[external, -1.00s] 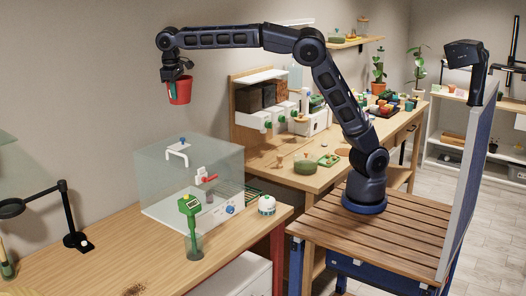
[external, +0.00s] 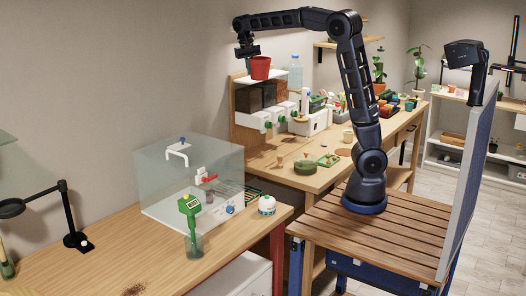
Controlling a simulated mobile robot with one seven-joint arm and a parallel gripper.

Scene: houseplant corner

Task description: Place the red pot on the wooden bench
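The red pot (external: 260,68) is up in the air in the external view, in front of the white top shelf of the wooden rack. My gripper (external: 249,56) is at the pot's left upper rim, and the pot hangs from it upright. The fingertips are small and partly hidden by the pot, but the pot is off any surface and held. The wooden bench (external: 330,178) with light wood top runs along the wall below and to the right. A second wooden worktop (external: 110,257) is at the front left.
The wooden rack (external: 240,112) with white dispensers stands on the bench's near end. Green dishes (external: 305,167), small pots and a white box crowd the bench top. A clear box (external: 190,180) stands on the front worktop, with a green-handled tool in a glass beside it.

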